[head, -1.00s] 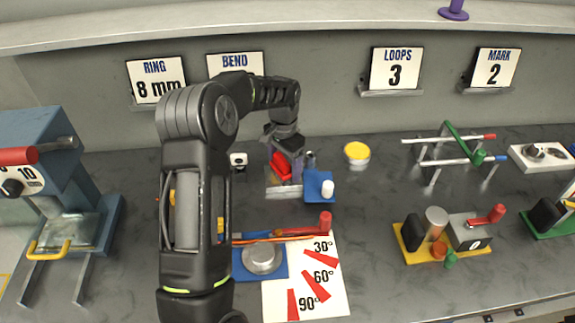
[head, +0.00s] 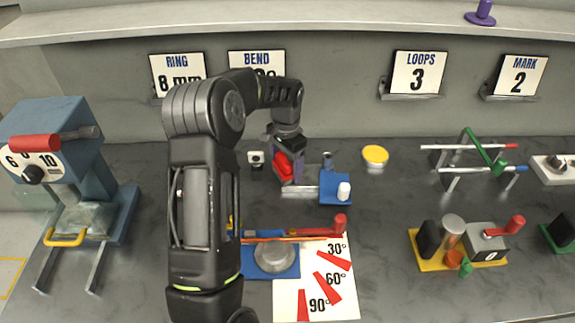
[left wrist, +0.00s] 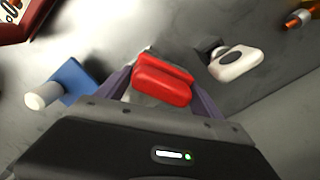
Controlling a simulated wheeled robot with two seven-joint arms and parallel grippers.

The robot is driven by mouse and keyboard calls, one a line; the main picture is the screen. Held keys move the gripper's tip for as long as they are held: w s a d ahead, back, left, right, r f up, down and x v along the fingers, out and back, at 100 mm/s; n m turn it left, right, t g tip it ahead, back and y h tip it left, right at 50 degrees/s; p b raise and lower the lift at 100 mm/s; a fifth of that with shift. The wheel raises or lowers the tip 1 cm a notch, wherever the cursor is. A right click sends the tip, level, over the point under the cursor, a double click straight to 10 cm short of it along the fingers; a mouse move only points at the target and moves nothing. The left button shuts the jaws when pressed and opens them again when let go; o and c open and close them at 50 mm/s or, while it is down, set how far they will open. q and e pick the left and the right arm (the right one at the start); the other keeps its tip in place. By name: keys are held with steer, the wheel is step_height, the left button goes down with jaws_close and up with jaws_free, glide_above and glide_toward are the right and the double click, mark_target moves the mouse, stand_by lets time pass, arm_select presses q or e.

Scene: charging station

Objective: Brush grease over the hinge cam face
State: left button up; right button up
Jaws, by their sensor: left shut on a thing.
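My left gripper (head: 287,178) is low over the back middle of the bench. It is shut on a red two-lobed piece (left wrist: 162,80), which sits between the purple-grey fingers in the left wrist view. The red piece also shows in the head view (head: 284,165). I cannot tell whether it touches the bench or the metal bracket (head: 300,190) beside it. A blue block with a white peg (head: 335,187) stands just right of the gripper. I cannot make out a brush or a hinge cam face with certainty. My right gripper is out of view.
A small white device (head: 255,158) stands left of the gripper. A yellow-topped tin (head: 375,156) is to the right. A bending jig with a metal disc (head: 275,257) and an angle card (head: 330,285) lie in front. A blue press (head: 62,150) stands at left.

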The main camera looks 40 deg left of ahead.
mark_target(287, 157)
arm_select(q)
steer(key=shift+r+p, duration=1.9)
steer(key=shift+r, duration=1.15)
steer(key=shift+r+p, duration=1.05)
steer(key=shift+r, duration=0.45)
steer(key=shift+f+b, duration=0.35)
steer(key=shift+f, duration=0.1)
steer(key=shift+w+d+f+b, duration=0.2)
steer(key=shift+f+b, duration=0.9)
steer(key=shift+f, duration=0.5)
steer(key=shift+w+d+f+b, duration=0.1)
steer(key=shift+d+f+b, duration=0.05)
steer(key=shift+f+b, duration=1.2)
steer(key=shift+f+p, duration=0.25)
steer(key=shift+p, duration=0.05)
